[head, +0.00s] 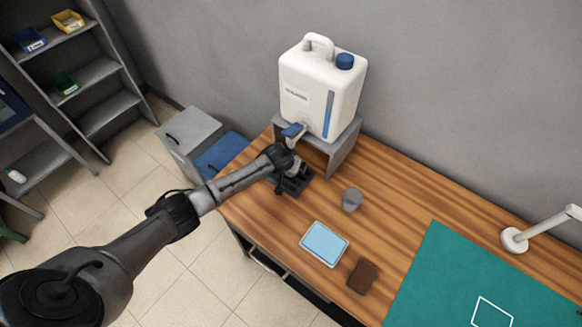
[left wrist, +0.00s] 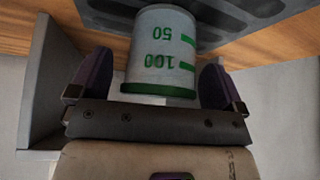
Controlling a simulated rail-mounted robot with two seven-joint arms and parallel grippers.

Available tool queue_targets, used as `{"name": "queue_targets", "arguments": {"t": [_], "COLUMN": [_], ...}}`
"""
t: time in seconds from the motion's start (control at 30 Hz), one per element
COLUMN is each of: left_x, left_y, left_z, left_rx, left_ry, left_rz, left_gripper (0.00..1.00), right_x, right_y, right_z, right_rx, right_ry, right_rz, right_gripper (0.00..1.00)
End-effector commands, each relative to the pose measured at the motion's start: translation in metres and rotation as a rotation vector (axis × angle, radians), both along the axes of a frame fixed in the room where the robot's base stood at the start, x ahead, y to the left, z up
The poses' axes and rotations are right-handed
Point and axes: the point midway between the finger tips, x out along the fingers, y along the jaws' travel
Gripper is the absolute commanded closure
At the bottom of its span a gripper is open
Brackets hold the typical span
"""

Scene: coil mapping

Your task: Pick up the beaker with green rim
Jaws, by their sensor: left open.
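The beaker with the green rim (left wrist: 160,55) shows in the left wrist view, pale with green marks reading 50 and 100. Its green rim faces the gripper palm, and its far end is by a dark slotted tray (left wrist: 235,14). My left gripper (left wrist: 157,78) is open, with one dark finger on each side of the beaker; I cannot tell whether either touches it. In the head view my left gripper (head: 287,172) is over the dark tray (head: 297,184) below the dispenser tap, and the beaker is hidden there. My right gripper is not in view.
A white jug (head: 305,95) with a blue tap (head: 293,130) sits on a grey stand (head: 345,150) close to my gripper. A grey cup (head: 352,199), a blue-topped tray (head: 324,243), a brown block (head: 362,276), a green mat (head: 450,270) and a lamp (head: 515,240) are on the table.

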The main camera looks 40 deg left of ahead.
Motion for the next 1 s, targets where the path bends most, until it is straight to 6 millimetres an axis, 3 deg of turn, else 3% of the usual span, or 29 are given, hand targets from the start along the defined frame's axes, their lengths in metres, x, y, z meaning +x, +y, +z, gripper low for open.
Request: {"name": "queue_targets", "arguments": {"t": [0.33,0.9,1.0], "left_x": [0.0018,0.0017,0.0016], "left_y": [0.0002,0.0005,0.0005], "left_z": [-0.0029,-0.0027,-0.0027], "left_rx": [0.0,0.0,0.0], "left_ry": [0.0,0.0,0.0], "left_rz": [0.0,0.0,0.0], "left_gripper": [0.06,0.6,0.61], "right_x": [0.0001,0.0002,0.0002], "right_y": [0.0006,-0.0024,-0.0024], "right_z": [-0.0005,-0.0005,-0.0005], "right_rx": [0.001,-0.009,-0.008], "right_ry": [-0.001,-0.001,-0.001], "right_rz": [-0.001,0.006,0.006], "right_gripper": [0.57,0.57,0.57]}}
